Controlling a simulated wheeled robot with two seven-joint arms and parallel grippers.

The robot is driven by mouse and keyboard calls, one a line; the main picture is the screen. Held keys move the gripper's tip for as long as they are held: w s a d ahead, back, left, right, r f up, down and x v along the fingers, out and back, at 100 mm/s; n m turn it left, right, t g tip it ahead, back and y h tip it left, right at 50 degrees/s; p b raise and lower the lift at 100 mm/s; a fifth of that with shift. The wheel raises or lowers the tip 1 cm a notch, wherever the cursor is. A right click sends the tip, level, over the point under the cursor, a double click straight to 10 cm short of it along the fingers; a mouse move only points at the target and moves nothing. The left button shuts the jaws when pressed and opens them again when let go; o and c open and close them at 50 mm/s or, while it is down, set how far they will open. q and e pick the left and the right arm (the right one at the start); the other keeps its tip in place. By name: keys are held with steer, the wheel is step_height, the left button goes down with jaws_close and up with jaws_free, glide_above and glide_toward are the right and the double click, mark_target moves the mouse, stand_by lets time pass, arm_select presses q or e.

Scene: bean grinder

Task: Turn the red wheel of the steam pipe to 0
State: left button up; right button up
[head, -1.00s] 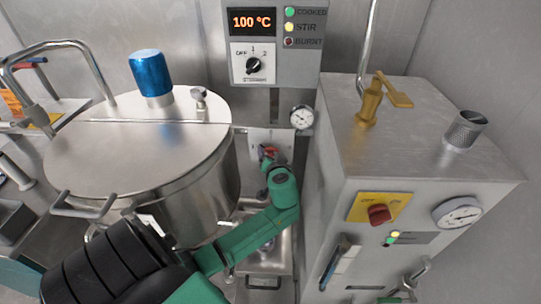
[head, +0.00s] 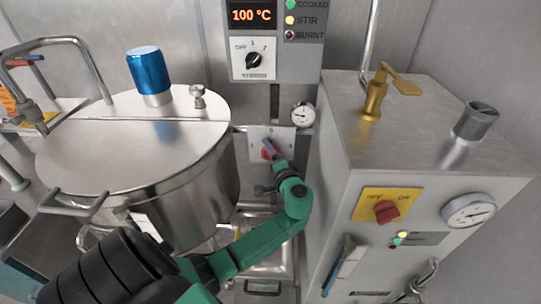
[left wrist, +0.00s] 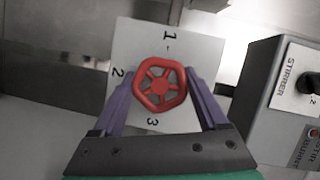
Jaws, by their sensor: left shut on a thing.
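The red wheel (left wrist: 162,87) is a spoked handwheel on a white plate (left wrist: 190,40) marked 1 at the top, 2 at the left and 3 at the bottom in the left wrist view. My left gripper (left wrist: 160,85) is shut on the wheel, with a purple finger on each side of the rim. In the head view the wheel (head: 266,154) is mostly covered by my left gripper (head: 272,150). I cannot tell which number the wheel is set to.
A large lidded steel pot (head: 135,160) stands left of my arm. A steel box machine (head: 420,140) with a gold lever stands close on the right. A control box (head: 275,35) reading 100 °C hangs above, with a gauge (head: 303,115) below it.

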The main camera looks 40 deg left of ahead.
arm_select(q)
steer(key=shift+f, duration=0.1)
stand_by(0.5)
steer(key=o, duration=1.3)
steer(key=shift+d, duration=0.1)
steer(key=b+v, duration=0.3)
steer(key=v, duration=1.1)
steer(key=shift+s+d, duration=0.2)
steer(key=shift+d, duration=0.05)
